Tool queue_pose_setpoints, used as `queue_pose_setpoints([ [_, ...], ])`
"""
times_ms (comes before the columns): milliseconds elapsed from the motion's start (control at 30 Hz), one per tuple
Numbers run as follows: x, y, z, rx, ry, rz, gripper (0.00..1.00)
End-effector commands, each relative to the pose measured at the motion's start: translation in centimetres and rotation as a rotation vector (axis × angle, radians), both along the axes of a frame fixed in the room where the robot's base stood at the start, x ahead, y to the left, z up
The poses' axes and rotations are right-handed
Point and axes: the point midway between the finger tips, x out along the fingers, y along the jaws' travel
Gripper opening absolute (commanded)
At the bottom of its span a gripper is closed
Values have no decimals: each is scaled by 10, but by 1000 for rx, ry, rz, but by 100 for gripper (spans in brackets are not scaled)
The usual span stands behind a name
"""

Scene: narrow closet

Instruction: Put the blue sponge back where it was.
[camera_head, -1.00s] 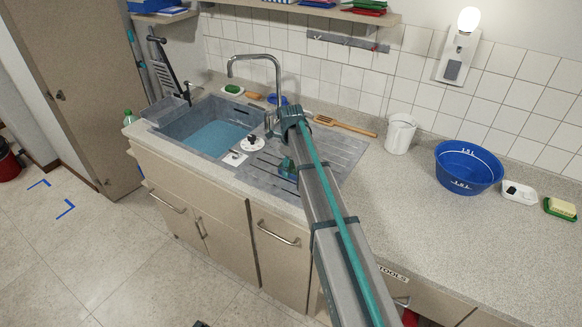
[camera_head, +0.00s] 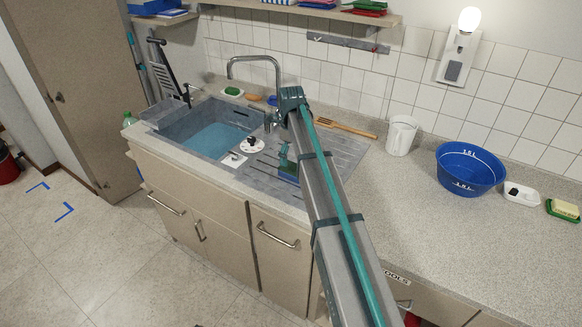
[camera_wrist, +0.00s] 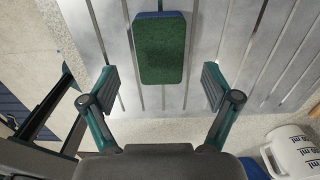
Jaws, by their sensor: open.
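The blue sponge (camera_wrist: 160,50) lies flat on the grooved metal drainboard (camera_wrist: 215,20) in the wrist view. Its dark green scouring face is up and a strip of blue shows at its far end. In the head view it shows as a small blue and green block (camera_head: 288,173) on the drainboard, partly hidden by my arm. My gripper (camera_wrist: 160,86) is open and empty. Its two fingers are spread wide, one to each side of the sponge's near end in the picture, with clear gaps. The height between fingers and sponge is hard to tell.
The sink (camera_head: 210,132) holds water on the left, with a tap (camera_head: 255,60) behind. A white disc with a black knob (camera_head: 252,146) lies by the sink. The front right worktop is clear.

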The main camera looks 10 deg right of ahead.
Motion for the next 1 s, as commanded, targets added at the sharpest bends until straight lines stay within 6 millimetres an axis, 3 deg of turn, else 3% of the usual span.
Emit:
queue_pose_setpoints([
  [200, 1, 0, 36, 0, -1, 0, 88],
  [433, 0, 0, 56, 0, 0, 0, 88],
  [833, -1, 1, 57, 1, 1, 4, 88],
  [1000, -18, 17, 38, 34, 10, 110, 88],
])
